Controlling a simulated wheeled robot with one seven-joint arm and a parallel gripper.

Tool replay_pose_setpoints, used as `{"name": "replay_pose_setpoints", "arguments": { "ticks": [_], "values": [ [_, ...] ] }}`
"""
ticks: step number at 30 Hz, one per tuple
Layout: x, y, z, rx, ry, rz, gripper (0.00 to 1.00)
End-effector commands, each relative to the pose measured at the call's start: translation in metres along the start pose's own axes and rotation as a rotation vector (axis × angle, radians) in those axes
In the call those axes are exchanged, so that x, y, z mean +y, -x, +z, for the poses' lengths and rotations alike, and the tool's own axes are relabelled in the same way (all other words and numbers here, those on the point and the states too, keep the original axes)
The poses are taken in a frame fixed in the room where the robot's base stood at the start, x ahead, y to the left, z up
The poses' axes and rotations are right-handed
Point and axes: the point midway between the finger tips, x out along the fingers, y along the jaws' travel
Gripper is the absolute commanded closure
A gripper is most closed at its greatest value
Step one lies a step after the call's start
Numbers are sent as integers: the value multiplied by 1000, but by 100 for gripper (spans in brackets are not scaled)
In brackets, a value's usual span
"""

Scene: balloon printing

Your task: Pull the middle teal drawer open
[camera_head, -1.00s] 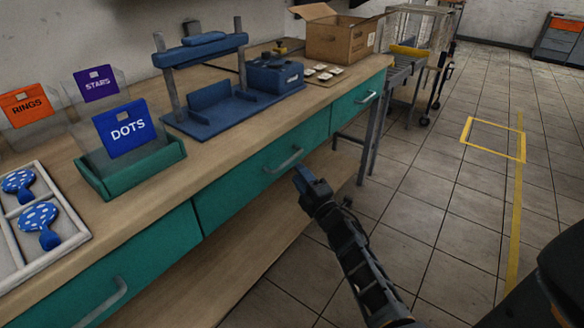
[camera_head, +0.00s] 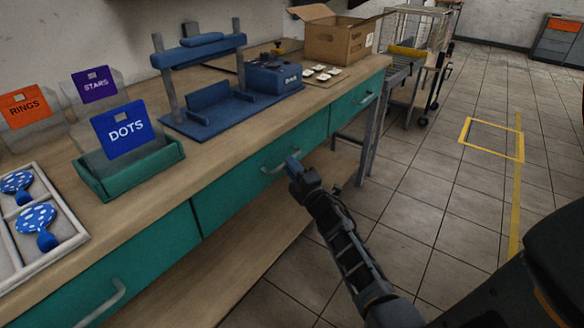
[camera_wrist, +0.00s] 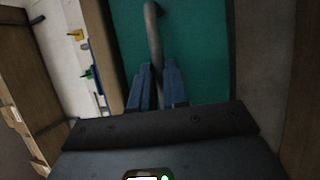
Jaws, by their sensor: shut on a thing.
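The middle teal drawer (camera_head: 232,192) sits under the wooden tabletop and its front looks flush with its neighbours. Its grey bar handle (camera_head: 272,170) is at the right part of its front. My gripper (camera_head: 291,163) is at the right end of this handle, from the aisle side. In the wrist view the blue fingers of my gripper (camera_wrist: 158,82) are closed around the handle (camera_wrist: 153,30), with the teal drawer front (camera_wrist: 205,45) behind. The part of the handle between the fingers is hidden.
Other teal drawers are to the left (camera_head: 130,265) and right (camera_head: 352,103). A blue press (camera_head: 215,112), a green box with a DOTS card (camera_head: 130,172) and a tray (camera_head: 85,232) stand on the tabletop. The tiled floor (camera_head: 430,200) in front is clear.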

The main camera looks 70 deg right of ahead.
Motion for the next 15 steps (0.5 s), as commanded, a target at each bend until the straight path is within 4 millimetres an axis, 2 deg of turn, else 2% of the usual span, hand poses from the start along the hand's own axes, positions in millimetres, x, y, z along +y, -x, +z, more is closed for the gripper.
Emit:
{"name": "replay_pose_setpoints", "arguments": {
  "ticks": [3,15],
  "values": [
    [0,0,0,0,0,-1,100],
    [-1,0,0,0,0,-1,100]
  ]
}}
